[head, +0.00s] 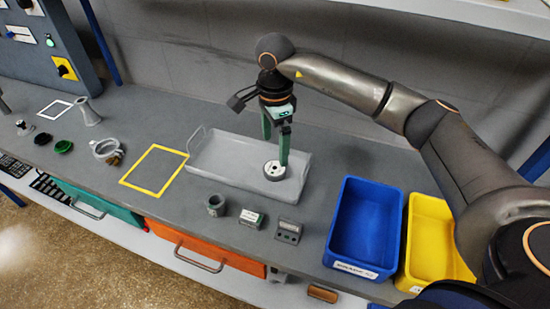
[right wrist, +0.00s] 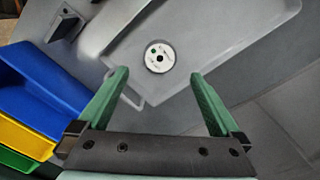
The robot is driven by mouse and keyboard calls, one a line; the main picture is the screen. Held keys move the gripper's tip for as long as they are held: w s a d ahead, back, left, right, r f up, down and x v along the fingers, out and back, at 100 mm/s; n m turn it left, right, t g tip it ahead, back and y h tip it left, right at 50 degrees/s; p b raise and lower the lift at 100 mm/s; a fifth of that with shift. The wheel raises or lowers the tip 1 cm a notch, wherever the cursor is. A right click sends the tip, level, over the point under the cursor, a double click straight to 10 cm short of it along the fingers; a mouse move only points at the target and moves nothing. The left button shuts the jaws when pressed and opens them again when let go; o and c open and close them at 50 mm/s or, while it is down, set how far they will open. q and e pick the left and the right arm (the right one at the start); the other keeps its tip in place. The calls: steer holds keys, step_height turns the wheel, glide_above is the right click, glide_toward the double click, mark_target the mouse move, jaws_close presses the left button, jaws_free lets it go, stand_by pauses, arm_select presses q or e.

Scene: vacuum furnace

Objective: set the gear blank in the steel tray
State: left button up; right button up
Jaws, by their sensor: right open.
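The steel tray (head: 222,164) is a pale grey, shallow tray with end handles on the bench. The gear blank (head: 274,171) is a light grey disc with a dark centre hole. It lies flat on the tray floor near the tray's right end. In the right wrist view the gear blank (right wrist: 159,57) rests clear of the tray walls, with the tray floor (right wrist: 210,35) around it. My right gripper (head: 276,149) points down over the gear blank, fingers apart and empty. In the right wrist view the fingertips (right wrist: 160,76) show nothing between them. My left gripper is out of view.
A blue bin (head: 362,225) and a yellow bin (head: 428,240) stand right of the tray. A grey cup (head: 216,205), a small box (head: 251,218) and a dark device (head: 288,231) sit in front. A yellow frame (head: 154,170) marks bare bench to the left.

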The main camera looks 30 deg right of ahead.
steer(key=shift+r, duration=2.4)
